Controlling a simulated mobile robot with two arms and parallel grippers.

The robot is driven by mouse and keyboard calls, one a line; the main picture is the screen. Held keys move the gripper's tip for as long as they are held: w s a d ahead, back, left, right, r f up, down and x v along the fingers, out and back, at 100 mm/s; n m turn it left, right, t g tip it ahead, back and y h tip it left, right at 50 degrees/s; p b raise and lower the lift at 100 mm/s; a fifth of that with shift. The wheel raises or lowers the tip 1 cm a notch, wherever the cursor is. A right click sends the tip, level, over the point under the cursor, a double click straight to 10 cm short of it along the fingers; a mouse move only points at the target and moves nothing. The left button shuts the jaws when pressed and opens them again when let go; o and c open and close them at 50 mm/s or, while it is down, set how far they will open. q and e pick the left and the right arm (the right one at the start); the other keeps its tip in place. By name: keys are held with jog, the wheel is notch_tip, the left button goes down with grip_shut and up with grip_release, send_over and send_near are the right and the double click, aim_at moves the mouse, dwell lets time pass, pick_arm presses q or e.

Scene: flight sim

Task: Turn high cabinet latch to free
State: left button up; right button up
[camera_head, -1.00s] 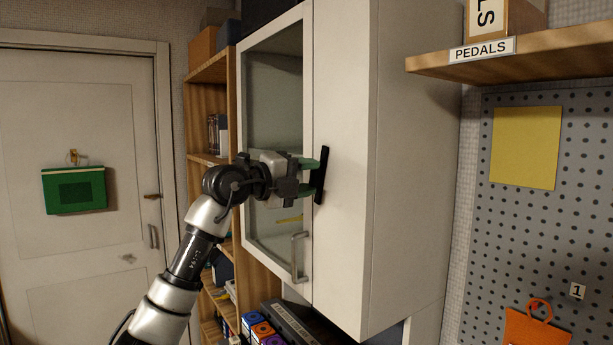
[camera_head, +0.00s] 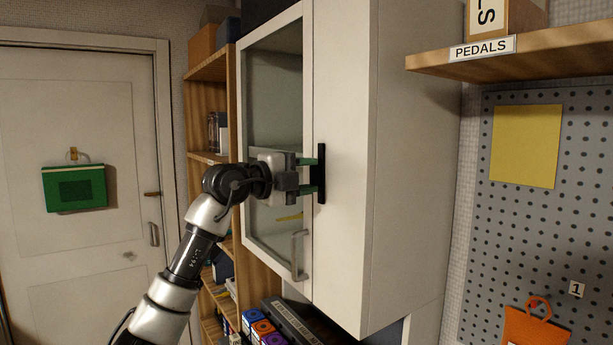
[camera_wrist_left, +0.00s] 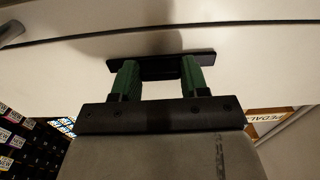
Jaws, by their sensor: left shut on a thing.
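The high cabinet (camera_head: 342,230) is white with a glass door on its left. The latch (camera_head: 321,172) is a black bar on the cabinet front beside the door's edge, standing upright in the head view. My left gripper (camera_head: 309,175) reaches it from the left, its green fingers one above the other at the bar. In the left wrist view the fingers (camera_wrist_left: 160,80) meet the dark latch (camera_wrist_left: 200,61), one near each side of its middle. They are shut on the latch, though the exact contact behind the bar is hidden. My right gripper is not in view.
The glass door's grey handle (camera_head: 299,256) hangs below my left gripper. A wooden shelf labelled PEDALS (camera_head: 560,50) juts out at the right. A wooden bookshelf (camera_head: 205,159) stands left of the cabinet, and binders (camera_head: 262,328) sit underneath.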

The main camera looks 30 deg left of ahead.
pick_arm(q)
jog(key=o, duration=0.9)
jog(key=shift+a, duration=0.1)
jog(key=b+v, duration=0.5)
jog(key=v, duration=0.5)
jog(key=shift+s+a, duration=0.1)
jog(key=shift+s, duration=0.3)
